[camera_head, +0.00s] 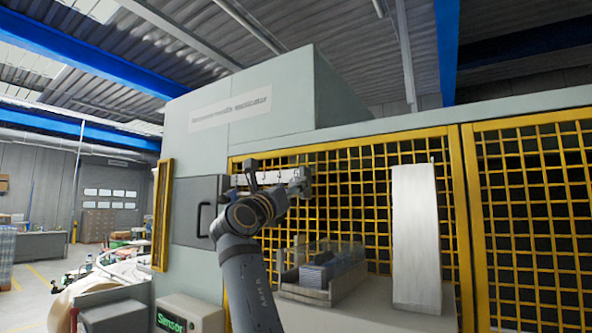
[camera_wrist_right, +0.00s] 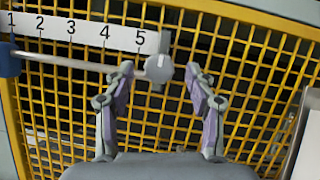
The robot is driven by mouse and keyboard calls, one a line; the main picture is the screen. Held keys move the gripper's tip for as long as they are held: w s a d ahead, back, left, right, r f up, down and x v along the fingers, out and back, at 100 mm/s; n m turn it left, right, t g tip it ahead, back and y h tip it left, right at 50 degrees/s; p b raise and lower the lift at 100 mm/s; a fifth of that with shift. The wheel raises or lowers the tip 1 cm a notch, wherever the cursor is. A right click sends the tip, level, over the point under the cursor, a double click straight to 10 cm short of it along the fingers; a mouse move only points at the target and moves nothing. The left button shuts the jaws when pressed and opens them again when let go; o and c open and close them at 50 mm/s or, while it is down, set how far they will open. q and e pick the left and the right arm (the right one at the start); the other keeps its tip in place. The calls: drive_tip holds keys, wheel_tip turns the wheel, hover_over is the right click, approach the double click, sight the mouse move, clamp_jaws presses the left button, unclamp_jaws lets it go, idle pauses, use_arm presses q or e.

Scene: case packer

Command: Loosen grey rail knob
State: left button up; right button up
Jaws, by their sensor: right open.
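The grey rail knob (camera_wrist_right: 159,68) is a round grey knob with a pale mark on its face, near the 5 of a white scale plate (camera_wrist_right: 85,32) numbered 1 to 5. It sits on a light rail (camera_wrist_right: 85,62) under the plate. My right gripper (camera_wrist_right: 160,82) is open, with one fingertip on each side of the knob and gaps visible at both sides. In the head view the right arm reaches up to the guard, and the knob cannot be made out there. My left gripper is not in view.
A blue knob (camera_wrist_right: 8,61) is at the rail's left end. Yellow mesh guard (camera_head: 380,147) lies behind. A tall white panel (camera_head: 416,235) and a clear-sided tray (camera_head: 305,292) with a dark stack stand right of my arm. A grey door (camera_head: 190,212) is to the left.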

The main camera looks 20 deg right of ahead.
drive_tip(key=x, duration=0.1)
drive_tip(key=p+x, duration=0.1)
drive_tip(key=x, duration=0.2)
drive_tip(key=shift+d+f+p, duration=0.2)
drive_tip(key=shift+f+p, duration=0.05)
drive_tip(key=shift+p, duration=0.05)
drive_tip(key=shift+s+a+r, duration=0.1)
drive_tip(key=shift+s+a, duration=0.05)
drive_tip(key=shift+a, duration=0.35)
drive_tip(key=shift+c, duration=0.7)
drive_tip(key=shift+d, duration=0.3)
drive_tip(key=c, duration=1)
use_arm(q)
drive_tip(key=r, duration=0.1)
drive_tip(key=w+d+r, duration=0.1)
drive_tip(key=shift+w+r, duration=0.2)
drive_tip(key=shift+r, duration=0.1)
use_arm(e)
drive_tip(key=m+g+h, duration=0.1)
drive_tip(key=m, duration=0.2)
drive_tip(key=m+g+h, duration=0.1)
drive_tip(key=m, duration=0.1)
drive_tip(key=m+g, duration=0.1)
drive_tip(key=m, duration=0.2)
drive_tip(key=shift+m+g+h, duration=0.3)
drive_tip(key=shift+g+h, duration=0.1)
